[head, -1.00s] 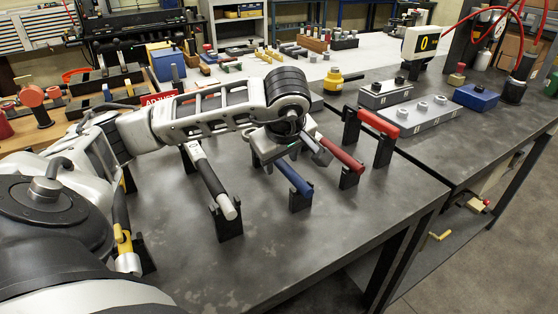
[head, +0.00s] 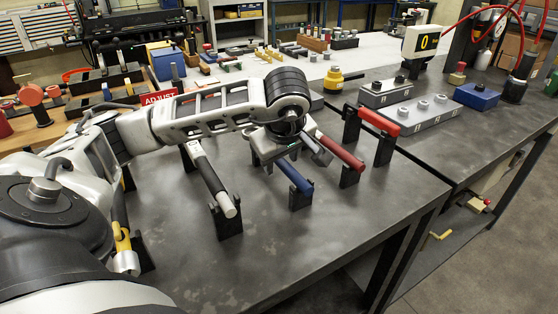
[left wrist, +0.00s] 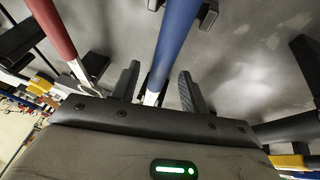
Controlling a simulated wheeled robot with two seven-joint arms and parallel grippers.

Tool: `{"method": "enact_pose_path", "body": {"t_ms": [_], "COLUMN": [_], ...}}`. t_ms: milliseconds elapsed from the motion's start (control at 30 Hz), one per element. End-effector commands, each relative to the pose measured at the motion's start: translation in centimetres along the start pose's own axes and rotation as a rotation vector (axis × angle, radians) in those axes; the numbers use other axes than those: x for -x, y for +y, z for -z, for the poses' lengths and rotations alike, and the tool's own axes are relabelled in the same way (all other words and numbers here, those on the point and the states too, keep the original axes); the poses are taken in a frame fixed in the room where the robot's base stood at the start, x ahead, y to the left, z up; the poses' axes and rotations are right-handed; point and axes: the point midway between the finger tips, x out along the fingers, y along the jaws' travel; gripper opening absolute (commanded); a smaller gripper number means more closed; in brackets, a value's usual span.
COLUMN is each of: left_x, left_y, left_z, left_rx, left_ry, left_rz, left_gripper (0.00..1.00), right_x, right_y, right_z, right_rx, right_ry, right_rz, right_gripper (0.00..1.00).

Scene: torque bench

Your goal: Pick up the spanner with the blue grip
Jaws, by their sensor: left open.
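The spanner with the blue grip (head: 294,177) lies across black stands on the dark bench, its near end pointing toward the front. My left gripper (head: 285,158) hangs over the far part of this spanner. In the left wrist view the blue grip (left wrist: 175,42) runs between the two open fingers (left wrist: 158,85), with a metal part of the spanner below it near the palm. No finger visibly closes on it. The spanner's far end is hidden by my gripper in the head view. My right gripper does not show.
A spanner with a dark red grip (head: 340,153) rests close to the right of the blue one. A black and white-ended spanner (head: 213,185) is on the left. A bright red grip (head: 379,123) is farther right. The bench front (head: 330,235) is clear.

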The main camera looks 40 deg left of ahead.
Motion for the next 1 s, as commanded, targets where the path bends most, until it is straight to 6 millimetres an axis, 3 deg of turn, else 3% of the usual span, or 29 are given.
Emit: {"method": "enact_pose_path", "body": {"t_ms": [67, 100, 233, 267, 733, 1000], "left_x": [0.0, 0.0, 0.0, 0.0, 0.8, 5.4], "left_y": [0.0, 0.0, 0.0, 0.0, 0.2, 0.1], "left_z": [0.0, 0.0, 0.0, 0.0, 0.3, 2.2], "left_rx": [0.000, 0.000, 0.000, 0.000, 0.001, 0.017], "left_ry": [0.000, 0.000, 0.000, 0.000, 0.000, 0.005], "left_rz": [0.000, 0.000, 0.000, 0.000, 0.000, 0.003], "left_gripper": [0.45, 0.39, 0.03, 0.00, 0.00, 0.00], "right_x": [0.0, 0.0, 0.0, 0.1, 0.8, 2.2], "right_y": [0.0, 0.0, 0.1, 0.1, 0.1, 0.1], "right_z": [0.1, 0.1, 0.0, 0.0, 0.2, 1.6], "right_rx": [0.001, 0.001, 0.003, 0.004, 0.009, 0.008], "right_ry": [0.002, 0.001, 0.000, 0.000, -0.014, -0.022], "right_rz": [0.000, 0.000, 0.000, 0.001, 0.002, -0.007], "right_gripper": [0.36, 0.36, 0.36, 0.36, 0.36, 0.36]}}
